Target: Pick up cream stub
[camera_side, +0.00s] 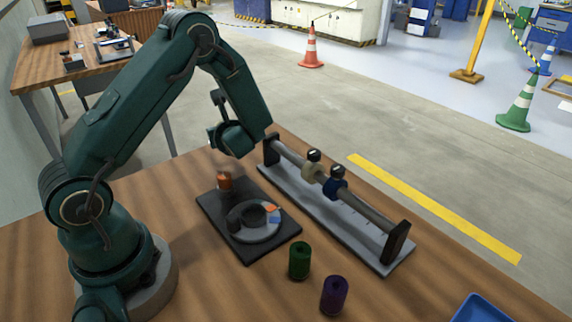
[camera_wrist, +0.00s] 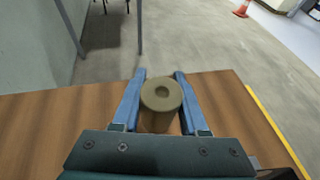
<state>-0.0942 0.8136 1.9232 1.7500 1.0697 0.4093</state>
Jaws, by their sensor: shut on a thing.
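The cream stub (camera_wrist: 160,96) shows in the wrist view as a dull tan cylinder with a round hole in its facing end. It sits between the two blue fingers of my gripper (camera_wrist: 160,73), which are shut on it from left and right. The stub's lower part is hidden behind the gripper body. In the side view the gripper end is over the table's back edge, mostly hidden by my arm, and I cannot make out the stub there.
A rail (camera_side: 368,214) with cream (camera_side: 311,171) and navy (camera_side: 335,188) collars stands behind. Green (camera_side: 299,261) and purple (camera_side: 334,295) rollers and a blue tray (camera_side: 482,309) are in front.

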